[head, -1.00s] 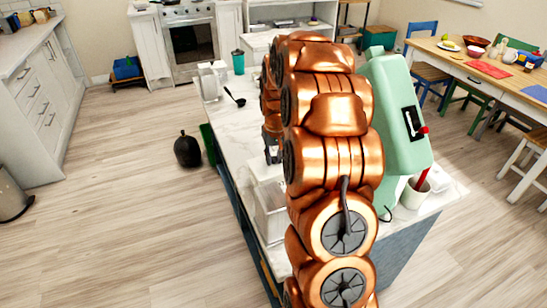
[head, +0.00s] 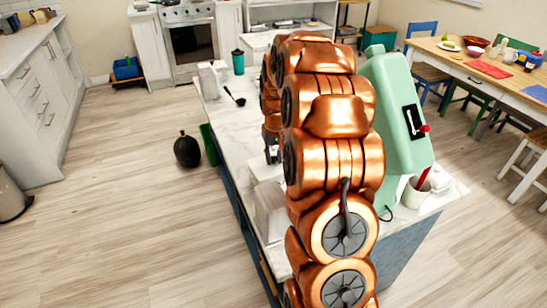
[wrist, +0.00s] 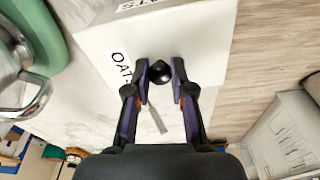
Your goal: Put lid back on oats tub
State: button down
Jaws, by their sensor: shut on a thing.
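My gripper (wrist: 160,78) is shut on the round black knob (wrist: 160,72) of the white lid (wrist: 200,40) in the wrist view. A label reading OAT shows left of the knob, and part of another label shows at the top edge. My gripper (head: 272,152) is partly hidden above the tub. I cannot tell whether the lid touches the tub's rim or sits level.
A mint-green appliance (head: 395,110) stands right of my arm, near a white pot (head: 415,195) holding a red-handled utensil. The counter's left middle is clear.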

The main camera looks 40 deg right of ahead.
dwell(0.4)
jog(key=shift+c, duration=2.2)
grip_release()
jog(key=shift+r, duration=0.1)
jog(key=shift+r, duration=3.45)
jog(key=shift+c, duration=0.4)
grip_shut()
jog(key=shift+f+b, duration=1.1)
jog(key=shift+f, duration=1.7)
